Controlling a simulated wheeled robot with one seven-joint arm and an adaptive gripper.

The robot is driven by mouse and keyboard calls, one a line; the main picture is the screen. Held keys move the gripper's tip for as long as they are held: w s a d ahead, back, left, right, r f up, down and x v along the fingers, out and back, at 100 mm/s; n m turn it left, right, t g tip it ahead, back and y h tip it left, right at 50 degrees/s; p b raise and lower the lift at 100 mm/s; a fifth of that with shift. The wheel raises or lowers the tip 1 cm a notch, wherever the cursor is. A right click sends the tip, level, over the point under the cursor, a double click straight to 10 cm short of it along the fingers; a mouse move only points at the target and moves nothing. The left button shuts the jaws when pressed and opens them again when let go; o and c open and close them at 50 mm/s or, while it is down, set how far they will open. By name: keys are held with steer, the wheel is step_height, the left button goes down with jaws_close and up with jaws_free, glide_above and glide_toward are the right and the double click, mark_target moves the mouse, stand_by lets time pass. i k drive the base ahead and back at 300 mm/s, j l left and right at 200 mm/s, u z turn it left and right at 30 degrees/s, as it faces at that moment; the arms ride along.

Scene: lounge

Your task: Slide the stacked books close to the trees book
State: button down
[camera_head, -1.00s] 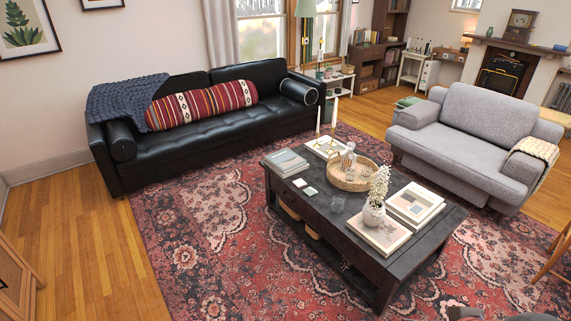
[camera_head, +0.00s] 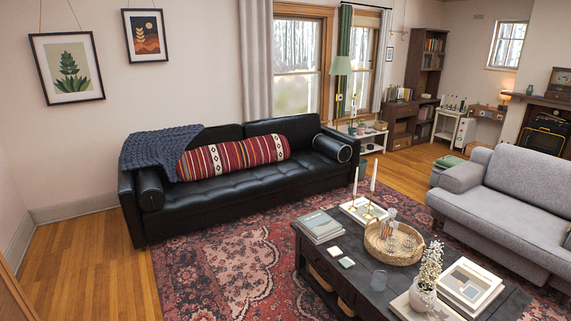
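A stack of books (camera_head: 320,227) lies at the left end of the dark coffee table (camera_head: 345,272). Another stack of pale books (camera_head: 470,285) lies at the table's right end. A pale book (camera_head: 403,306) lies under a white vase with flowers (camera_head: 424,292), beside that right stack. One more pale book (camera_head: 355,209) lies at the back, by the candlesticks. The covers are too small for me to tell which one is the trees book. My gripper is not in view.
A round wicker tray (camera_head: 372,246) with glassware sits mid-table. A glass (camera_head: 379,281) and small coasters (camera_head: 340,258) lie near the front edge. Wooden floor (camera_head: 95,265) at left is clear.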

mark_target(320, 227)
steer(key=i+j+u, duration=0.25)
steer(key=i, duration=0.75)
steer(key=i+u, duration=0.25)
steer(key=i, duration=0.7)
steer(key=i+z, duration=0.15)
steer(key=i, duration=0.3)
steer(key=i+j+z, duration=0.2)
steer(key=i, duration=0.25)
steer(key=i+j+z, duration=0.15)
steer(key=i, duration=0.3)
steer(key=i+j+z, duration=0.2)
steer(key=i, duration=0.25)
